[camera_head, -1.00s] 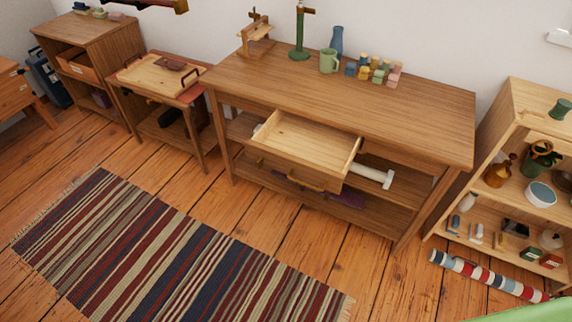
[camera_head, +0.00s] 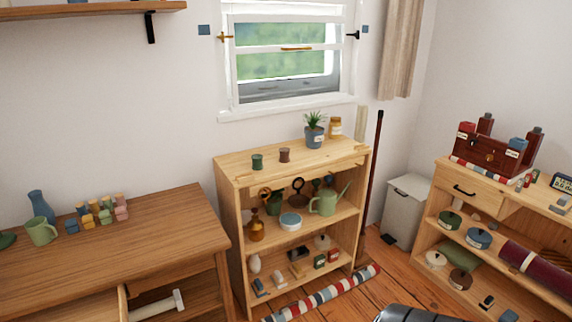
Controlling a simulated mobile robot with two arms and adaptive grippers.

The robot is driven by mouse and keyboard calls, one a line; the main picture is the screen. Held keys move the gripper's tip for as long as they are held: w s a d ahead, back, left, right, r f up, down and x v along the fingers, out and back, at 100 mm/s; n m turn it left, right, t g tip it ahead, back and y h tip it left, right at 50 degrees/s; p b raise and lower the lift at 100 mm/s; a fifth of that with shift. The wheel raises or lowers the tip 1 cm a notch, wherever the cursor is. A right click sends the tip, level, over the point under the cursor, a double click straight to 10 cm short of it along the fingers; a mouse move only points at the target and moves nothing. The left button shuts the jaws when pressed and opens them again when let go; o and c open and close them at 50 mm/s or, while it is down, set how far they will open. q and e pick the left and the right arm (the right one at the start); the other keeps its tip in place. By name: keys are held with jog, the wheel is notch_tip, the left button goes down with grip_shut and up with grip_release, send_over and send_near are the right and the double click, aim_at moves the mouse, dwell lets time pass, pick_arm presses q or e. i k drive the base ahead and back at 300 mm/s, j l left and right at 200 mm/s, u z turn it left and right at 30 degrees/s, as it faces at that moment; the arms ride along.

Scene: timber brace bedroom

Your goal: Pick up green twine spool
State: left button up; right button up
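A small dark green spool (camera_head: 257,161) stands upright on the top of the light wooden shelf unit (camera_head: 236,178), near its left front. A brown spool (camera_head: 285,155) stands just to its right, a small gap apart.
A potted plant (camera_head: 314,135) and a yellow jar (camera_head: 335,127) stand farther right on the same top. The wooden table (camera_head: 140,236) with its open drawer (camera_head: 100,307) is at left. A striped roll (camera_head: 325,294) lies on the floor before the shelf.

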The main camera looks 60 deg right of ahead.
aim_at(256, 158)
jog(key=z, duration=1.6)
jog(key=i, duration=0.05)
